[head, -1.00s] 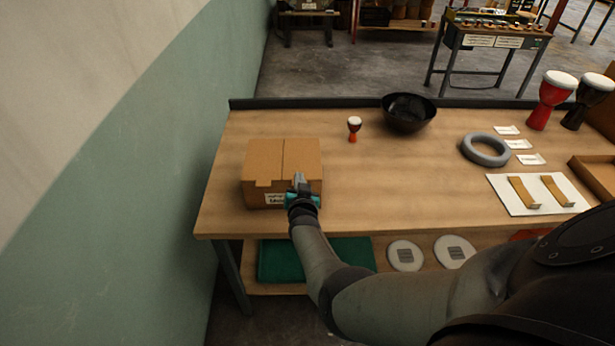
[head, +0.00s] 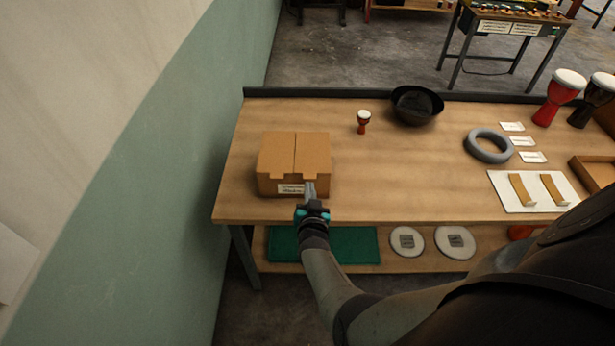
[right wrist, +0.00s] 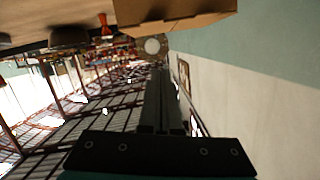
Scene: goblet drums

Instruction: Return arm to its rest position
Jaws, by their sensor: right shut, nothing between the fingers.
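My right gripper (head: 311,190) is at the front edge of the table, just in front of a closed cardboard box (head: 293,152) with a white label. In the head view its fingertips overlap the lower part of the box's front, and I cannot tell whether they touch it. Its fingers (right wrist: 162,100) are together and empty in the right wrist view. The box also shows at the top of that view (right wrist: 175,10). My left gripper is not in view.
The wooden table (head: 420,180) holds a small red drum (head: 363,122), a black bowl (head: 416,105), a grey ring (head: 489,146) and a white board with tan strips (head: 530,192). Larger drums (head: 560,97) stand at the right. A green mat (head: 345,244) lies on the lower shelf. A wall (head: 150,140) is at left.

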